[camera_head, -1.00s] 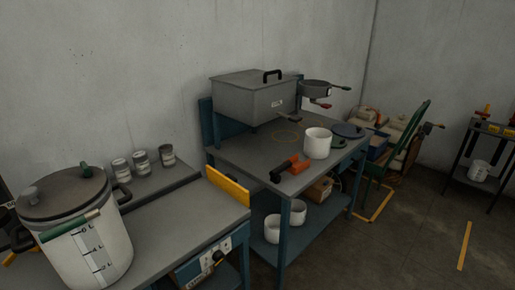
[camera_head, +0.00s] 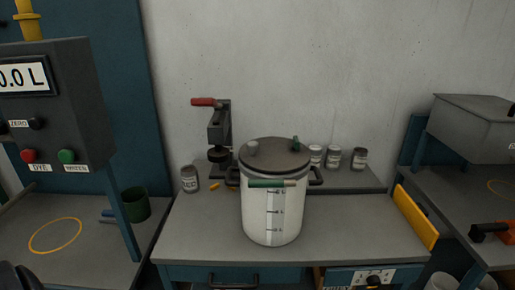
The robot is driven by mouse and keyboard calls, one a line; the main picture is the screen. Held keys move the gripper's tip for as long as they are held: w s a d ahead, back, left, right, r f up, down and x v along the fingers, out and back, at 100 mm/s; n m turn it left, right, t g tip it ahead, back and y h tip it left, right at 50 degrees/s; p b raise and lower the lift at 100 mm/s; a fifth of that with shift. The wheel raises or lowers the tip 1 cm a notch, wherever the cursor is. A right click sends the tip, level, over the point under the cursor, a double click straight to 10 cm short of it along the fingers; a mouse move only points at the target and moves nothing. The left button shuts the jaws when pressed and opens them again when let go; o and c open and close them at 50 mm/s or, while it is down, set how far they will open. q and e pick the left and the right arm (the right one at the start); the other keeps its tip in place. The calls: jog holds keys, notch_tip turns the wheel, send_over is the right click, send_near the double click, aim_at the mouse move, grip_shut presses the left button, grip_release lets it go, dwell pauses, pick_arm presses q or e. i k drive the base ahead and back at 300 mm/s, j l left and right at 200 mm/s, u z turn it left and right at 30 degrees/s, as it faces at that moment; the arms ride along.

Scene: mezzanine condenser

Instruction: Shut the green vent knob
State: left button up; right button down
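A small green knob (camera_head: 295,143) stands upright on the right part of the grey lid (camera_head: 272,158) of a white pot (camera_head: 257,217). I take it for the green vent knob; I cannot tell from here whether it is open or shut. The pot stands on the middle bench and has a dark handle at each side. A grey round knob (camera_head: 252,147) is on the left of the lid. A green bar (camera_head: 266,184) and a level scale are on the pot's front. Neither of my grippers is recognisable in view.
A red-handled press (camera_head: 219,135) stands behind the pot, with jars (camera_head: 333,157) on a ledge at right. A yellow plate (camera_head: 415,216) edges the bench's right end. At left are a display box (camera_head: 55,95) and a green cup (camera_head: 134,203). The bench front beside the pot is clear.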

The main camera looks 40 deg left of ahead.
aim_at(295, 147)
jog(key=u, duration=1.05)
